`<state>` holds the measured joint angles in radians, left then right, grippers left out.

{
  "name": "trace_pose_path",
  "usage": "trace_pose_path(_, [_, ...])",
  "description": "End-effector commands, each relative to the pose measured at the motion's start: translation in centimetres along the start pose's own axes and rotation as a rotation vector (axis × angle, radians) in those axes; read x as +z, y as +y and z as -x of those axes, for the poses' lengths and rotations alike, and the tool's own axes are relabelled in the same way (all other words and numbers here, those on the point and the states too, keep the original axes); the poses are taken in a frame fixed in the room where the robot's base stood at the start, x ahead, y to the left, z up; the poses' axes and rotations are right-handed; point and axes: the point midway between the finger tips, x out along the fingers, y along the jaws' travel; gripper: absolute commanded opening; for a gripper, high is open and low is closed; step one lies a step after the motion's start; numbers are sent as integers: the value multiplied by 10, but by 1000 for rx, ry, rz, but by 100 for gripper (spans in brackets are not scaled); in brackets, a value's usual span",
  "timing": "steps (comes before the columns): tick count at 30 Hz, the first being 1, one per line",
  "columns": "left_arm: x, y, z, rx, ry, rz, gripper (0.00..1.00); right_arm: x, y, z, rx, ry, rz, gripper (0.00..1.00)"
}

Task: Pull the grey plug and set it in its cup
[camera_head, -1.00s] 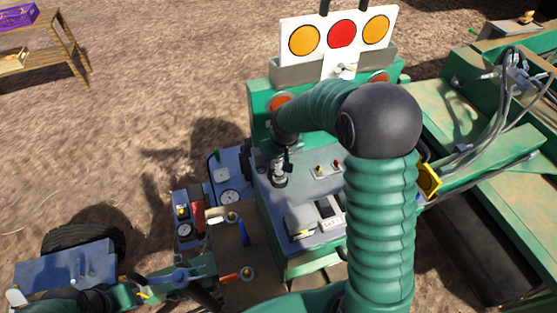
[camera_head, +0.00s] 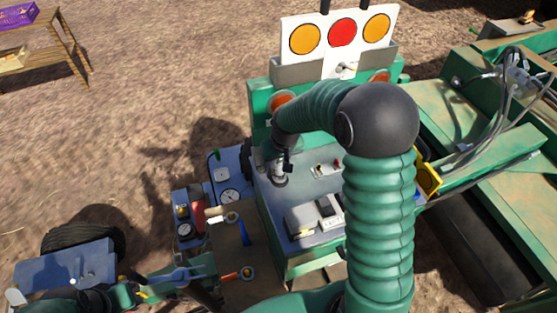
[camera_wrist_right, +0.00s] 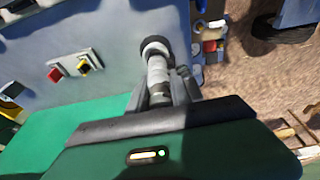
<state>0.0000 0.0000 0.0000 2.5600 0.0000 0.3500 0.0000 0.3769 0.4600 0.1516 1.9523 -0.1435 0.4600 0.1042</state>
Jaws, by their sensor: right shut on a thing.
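The grey plug (camera_wrist_right: 157,72) is a pale grey cylinder standing on the blue-grey panel, with a dark round ring (camera_wrist_right: 155,45) at its panel end. My right gripper (camera_head: 281,164) comes down over the plug from above. In the right wrist view my right gripper (camera_wrist_right: 160,90) has its fingers on either side of the plug and is shut on it. The plug looks still at the panel; whether it is seated cannot be told. In the head view the arm's end partly hides the plug. I cannot pick out its cup. My left gripper does not clearly show.
A red and a yellow switch (camera_wrist_right: 70,66) sit beside the plug on the panel. A white box (camera_head: 302,221) stands nearer. A lamp board (camera_head: 340,38) rises behind the panel. Gauges and levers (camera_head: 230,197) crowd the left side. Bare ground (camera_head: 150,90) lies beyond.

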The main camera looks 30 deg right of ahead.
Motion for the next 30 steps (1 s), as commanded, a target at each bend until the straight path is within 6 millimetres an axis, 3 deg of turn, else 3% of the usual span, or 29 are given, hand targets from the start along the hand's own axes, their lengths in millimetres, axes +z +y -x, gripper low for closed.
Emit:
trace_pose_path(19, [2, 0, -7, 0, 0, 0, 36, 3, 0, -10, 0, 0, 0, 0])
trace_pose_path(20, [2, 0, -7, 0, 0, 0, 36, 3, 0, -10, 0, 0, 0, 26])
trace_pose_path(21, [2, 0, -7, 0, 0, 0, 36, 3, 0, -10, 0, 0, 0, 32])
trace_pose_path(25, [2, 0, -7, 0, 0, 0, 36, 3, 0, -10, 0, 0, 0, 48])
trace_pose_path(30, [2, 0, -7, 0, 0, 0, 36, 3, 0, -10, 0, 0, 0, 50])
